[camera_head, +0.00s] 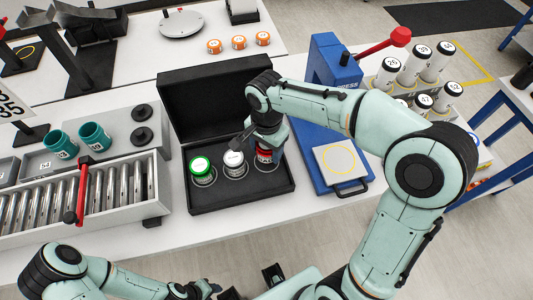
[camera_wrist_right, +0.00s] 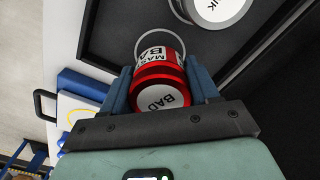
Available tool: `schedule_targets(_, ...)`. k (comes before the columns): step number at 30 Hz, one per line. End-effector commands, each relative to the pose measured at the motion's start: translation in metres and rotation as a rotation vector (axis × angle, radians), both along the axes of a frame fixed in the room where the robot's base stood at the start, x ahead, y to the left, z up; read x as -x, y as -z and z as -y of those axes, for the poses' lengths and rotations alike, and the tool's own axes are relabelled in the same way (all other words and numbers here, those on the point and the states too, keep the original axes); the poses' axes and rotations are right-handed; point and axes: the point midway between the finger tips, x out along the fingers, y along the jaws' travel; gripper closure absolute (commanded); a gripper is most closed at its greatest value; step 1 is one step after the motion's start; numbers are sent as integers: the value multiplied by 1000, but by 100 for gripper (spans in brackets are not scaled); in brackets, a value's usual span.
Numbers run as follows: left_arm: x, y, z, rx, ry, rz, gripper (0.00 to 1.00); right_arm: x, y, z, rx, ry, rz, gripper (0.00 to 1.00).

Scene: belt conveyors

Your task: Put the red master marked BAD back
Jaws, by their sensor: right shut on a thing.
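The red master marked BAD (camera_wrist_right: 160,85) is between the two fingers of my right gripper (camera_wrist_right: 162,88), which is shut on it. In the head view the red master (camera_head: 264,153) is at the right-hand place of the open black case (camera_head: 240,194), partly hidden by the gripper (camera_head: 268,140). A pale ring shows beside it in the wrist view; I cannot tell whether it is fully seated. A white-topped master (camera_head: 233,161) and a green-topped master (camera_head: 201,168) stand in the case's other places. My left arm is at the bottom left; its finger opening is unclear.
A blue press (camera_head: 334,70) with a red-knobbed lever and a pale plate (camera_head: 341,160) stands right of the case. Several white cans (camera_head: 416,65) stand behind my right arm. A roller conveyor (camera_head: 92,196) and teal cups (camera_head: 61,144) are left. Table is clear before the case.

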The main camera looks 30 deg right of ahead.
Motion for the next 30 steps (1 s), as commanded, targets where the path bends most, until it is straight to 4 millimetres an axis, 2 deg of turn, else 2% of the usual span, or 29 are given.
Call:
schedule_targets(3, 2, 4, 0, 0, 0, -2, 57, 1, 21, 0, 1, 1, -5, 87)
schedule_targets(6, 2, 4, 0, 0, 0, -2, 57, 0, 29, 0, 1, 1, -2, 87)
schedule_targets(18, 4, 8, 0, -1, 1, -5, 57, 0, 34, 0, 0, 0, -1, 87)
schedule_targets(19, 4, 8, 0, -1, 0, -5, 57, 0, 35, 0, 1, 1, -2, 37)
schedule_targets(21, 4, 7, 0, 0, -1, -5, 57, 0, 34, 0, 1, 1, -2, 15)
schedule_targets(30, 3, 6, 0, 0, 0, -3, 57, 0, 32, 0, 1, 0, -2, 15)
